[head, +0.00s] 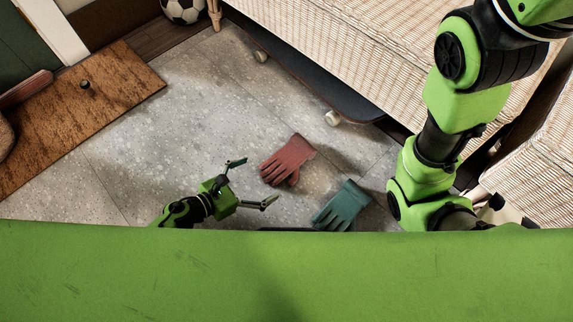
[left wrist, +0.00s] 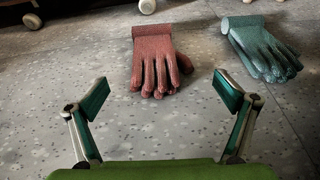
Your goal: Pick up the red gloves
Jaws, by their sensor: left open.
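The red gloves (head: 287,161) lie on the grey floor, right of my left gripper in the head view. In the left wrist view the red gloves (left wrist: 155,58) lie ahead of the fingertips, roughly centred between them, with the glove fingers toward me. My left gripper (head: 251,183) is open and empty, low near the floor and apart from the gloves. It also shows in the left wrist view (left wrist: 163,92), with both fingers spread. My right arm shows at the right of the head view, but I cannot make out its jaws.
Teal gloves (head: 342,206) lie close to the right of the red ones. A skateboard (head: 318,88) stands by the wicker bench (head: 330,40) beyond. A brown doormat (head: 75,115) and a football (head: 183,9) are at the left and back.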

